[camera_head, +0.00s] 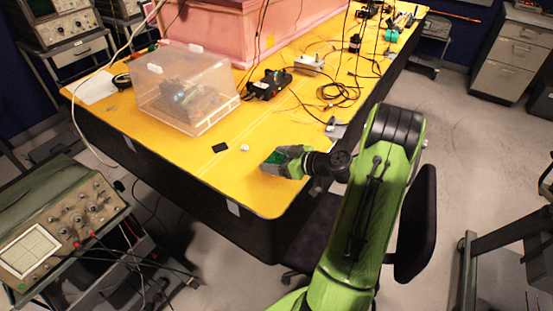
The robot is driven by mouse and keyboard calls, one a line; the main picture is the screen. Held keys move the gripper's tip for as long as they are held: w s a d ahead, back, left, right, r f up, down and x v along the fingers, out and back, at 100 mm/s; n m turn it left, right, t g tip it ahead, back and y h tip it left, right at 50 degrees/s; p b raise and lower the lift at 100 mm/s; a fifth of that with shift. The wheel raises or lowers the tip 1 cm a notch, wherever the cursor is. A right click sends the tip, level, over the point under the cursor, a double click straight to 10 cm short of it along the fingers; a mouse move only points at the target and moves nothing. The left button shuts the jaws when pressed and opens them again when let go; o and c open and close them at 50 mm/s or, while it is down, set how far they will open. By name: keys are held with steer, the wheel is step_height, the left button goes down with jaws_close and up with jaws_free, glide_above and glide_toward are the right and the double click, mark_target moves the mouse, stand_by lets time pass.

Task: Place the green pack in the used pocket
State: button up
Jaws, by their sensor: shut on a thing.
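My gripper (272,161) is over the yellow table's near right part, close to its right edge. It is shut on the green pack (273,158), of which only a small dark green patch shows between the fingers. The fingers hide the rest of it. I cannot tell whether the pack touches the table. I cannot make out a used pocket for certain in this view.
A small black flat piece (220,148) and a small whitish object (245,147) lie left of my gripper. A clear plastic box (165,78) stands further left. Black devices, cables and a pink foam block (225,28) are behind. The table's near corner (262,207) is clear.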

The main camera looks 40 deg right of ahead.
steer(key=shift+f, duration=0.15)
steer(key=o, duration=1)
